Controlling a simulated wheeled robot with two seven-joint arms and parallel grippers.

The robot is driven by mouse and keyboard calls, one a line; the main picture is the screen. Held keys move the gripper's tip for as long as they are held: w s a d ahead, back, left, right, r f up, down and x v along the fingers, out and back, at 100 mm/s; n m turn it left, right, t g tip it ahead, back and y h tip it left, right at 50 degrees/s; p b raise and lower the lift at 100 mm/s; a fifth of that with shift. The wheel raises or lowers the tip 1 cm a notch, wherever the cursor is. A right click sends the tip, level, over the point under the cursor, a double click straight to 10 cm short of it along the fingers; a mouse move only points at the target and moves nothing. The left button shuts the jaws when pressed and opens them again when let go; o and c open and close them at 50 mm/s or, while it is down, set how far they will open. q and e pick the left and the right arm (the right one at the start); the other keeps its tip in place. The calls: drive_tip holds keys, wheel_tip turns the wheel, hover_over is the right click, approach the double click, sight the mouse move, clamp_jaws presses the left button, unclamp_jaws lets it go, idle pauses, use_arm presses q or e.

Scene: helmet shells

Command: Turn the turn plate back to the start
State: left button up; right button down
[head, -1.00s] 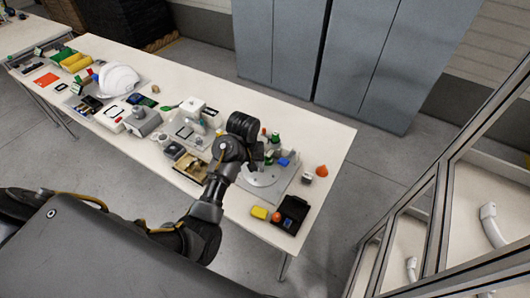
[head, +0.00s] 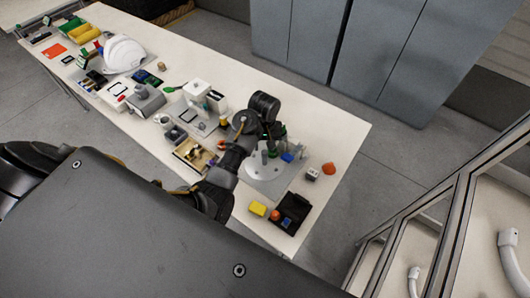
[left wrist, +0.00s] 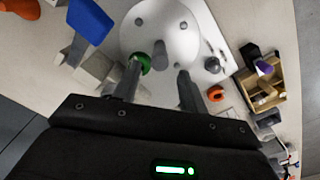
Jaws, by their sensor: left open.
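The turn plate (head: 262,177) is a pale round disc on a flat grey base near the right end of the table. It also shows in the left wrist view (left wrist: 185,40), with a grey upright peg (left wrist: 159,55) near its rim and small studs on it. My left gripper (left wrist: 158,80) is open, its two fingers pointing at the plate on either side of the peg's line. I cannot tell whether the fingers reach around the peg. In the head view my left gripper (head: 268,140) is over the plate's far side, partly hidden by the arm. My right gripper is not in view.
A blue part (left wrist: 90,20) and a green ring (left wrist: 143,63) are close to the left finger. A wooden box (head: 191,153) stands left of the plate.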

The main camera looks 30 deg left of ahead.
sight(265, 152)
use_arm(q)
drive_tip(key=shift+f+p, duration=0.4)
drive_tip(key=shift+f, duration=2.3)
clamp_jaws()
